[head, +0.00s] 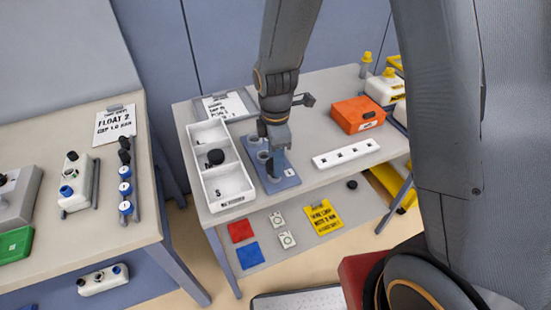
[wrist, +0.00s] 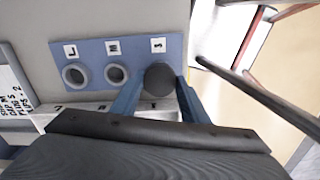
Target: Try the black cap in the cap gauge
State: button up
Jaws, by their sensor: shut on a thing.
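The cap gauge (wrist: 88,50) is a blue plate with grey rings marked L, M and S. The L and M rings are open and empty. My gripper (wrist: 159,92) is shut on a black cap (wrist: 160,78), which covers the place below the S label. I cannot tell whether the cap is seated in the S ring or just above it. In the head view my gripper (head: 278,163) points down at the near end of the gauge (head: 284,183), and the held cap is hidden there.
A white sectioned tray (head: 206,192) stands left of the gauge, with another black cap (head: 215,157) in its middle section. A white strip (head: 346,153) and an orange box (head: 358,115) lie to the right.

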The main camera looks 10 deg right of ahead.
jog(key=shift+f+b, duration=0.3)
jog(key=shift+f, duration=0.25)
jog(key=o, duration=1.1)
jog(key=shift+r+b, duration=0.95)
jog(key=shift+r, duration=3)
